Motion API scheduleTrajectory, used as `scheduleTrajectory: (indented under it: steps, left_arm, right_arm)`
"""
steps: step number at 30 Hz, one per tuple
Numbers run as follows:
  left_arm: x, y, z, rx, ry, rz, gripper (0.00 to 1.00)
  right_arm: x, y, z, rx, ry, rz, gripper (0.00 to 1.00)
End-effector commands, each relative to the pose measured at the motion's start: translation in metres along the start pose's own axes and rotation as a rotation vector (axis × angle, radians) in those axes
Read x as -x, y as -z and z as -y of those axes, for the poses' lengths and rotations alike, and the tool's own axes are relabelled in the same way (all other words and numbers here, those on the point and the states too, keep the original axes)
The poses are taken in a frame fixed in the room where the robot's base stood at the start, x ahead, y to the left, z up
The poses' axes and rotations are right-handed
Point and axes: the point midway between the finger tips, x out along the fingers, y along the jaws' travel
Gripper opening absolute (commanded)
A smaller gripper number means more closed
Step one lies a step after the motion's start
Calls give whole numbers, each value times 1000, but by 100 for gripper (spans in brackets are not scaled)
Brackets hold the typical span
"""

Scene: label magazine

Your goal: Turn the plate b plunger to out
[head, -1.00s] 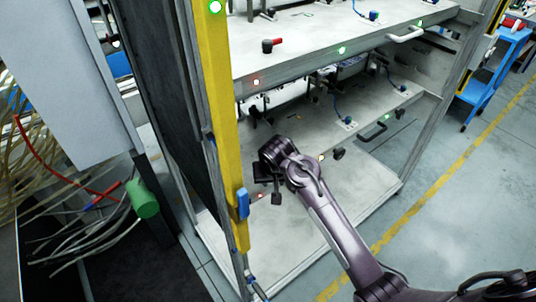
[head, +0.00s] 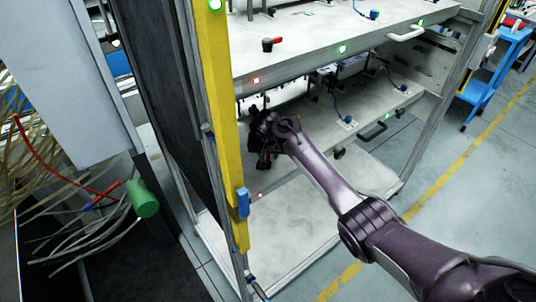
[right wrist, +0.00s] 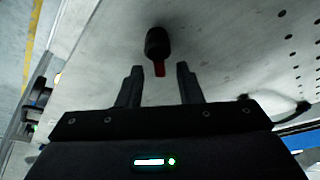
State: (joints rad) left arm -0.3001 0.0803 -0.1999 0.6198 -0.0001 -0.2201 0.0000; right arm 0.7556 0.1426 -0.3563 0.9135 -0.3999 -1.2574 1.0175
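A plunger (right wrist: 157,45) with a round black knob and a short red lever (right wrist: 160,70) stands on a pale grey plate in the right wrist view. The lever points down the picture, toward the gap between my fingers. My right gripper (right wrist: 159,84) is open, with one finger on each side of the lever's line and nothing held. In the head view my right gripper (head: 261,158) is over the lower shelf plate (head: 305,135) at its left part, hiding what lies behind it. Another black plunger with a red lever (head: 270,44) is on the upper plate. My left gripper is not in view.
The yellow post (head: 218,100) stands close left of my right gripper. The upper plate's front edge (head: 300,68) overhangs the lower shelf. Handles (head: 406,34) and blue cables (head: 342,112) are at the right. A blue cart (head: 490,75) stands farther right.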

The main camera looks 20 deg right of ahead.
Motion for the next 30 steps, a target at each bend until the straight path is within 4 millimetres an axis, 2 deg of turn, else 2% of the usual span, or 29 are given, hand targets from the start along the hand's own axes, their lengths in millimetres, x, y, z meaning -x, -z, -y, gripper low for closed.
scheduleTrajectory:
  steps: [10,15,18,30]
  left_arm:
    - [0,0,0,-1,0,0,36]
    - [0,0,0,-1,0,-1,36]
    - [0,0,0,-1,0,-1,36]
    - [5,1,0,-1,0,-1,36]
  right_arm:
    - [-4,0,0,0,0,-1,31]
    - [-4,0,0,0,0,-1,9]
    - [-4,0,0,0,0,-1,0]
    - [-3,0,0,46,19,1,0]
